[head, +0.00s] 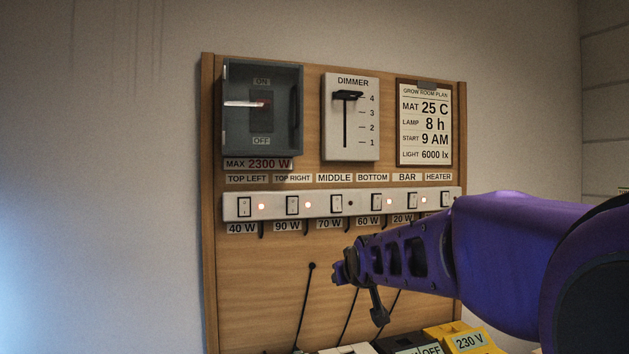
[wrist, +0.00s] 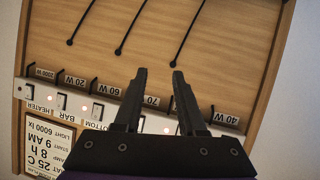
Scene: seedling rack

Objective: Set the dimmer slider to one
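The dimmer (head: 350,117) is a white plate on the upper middle of the wooden board in the head view, with a vertical slot and marks from 1 at the bottom to 4 at the top. Its black slider knob (head: 347,95) sits at the top of the slot, about level with the 4. My gripper (head: 345,268) is below the dimmer and the switch strip in the head view, apart from the slider. In the wrist view my gripper (wrist: 160,72) shows two black fingers with a gap between them and nothing held. The dimmer is not visible in the wrist view.
A white strip of rocker switches (head: 336,203) runs under the dimmer, several with lit red lamps. A grey breaker box (head: 289,120) stands left of the dimmer, a grow room plan card (head: 424,158) right. Black cords hang below; yellow and black boxes (head: 466,338) sit at the bottom.

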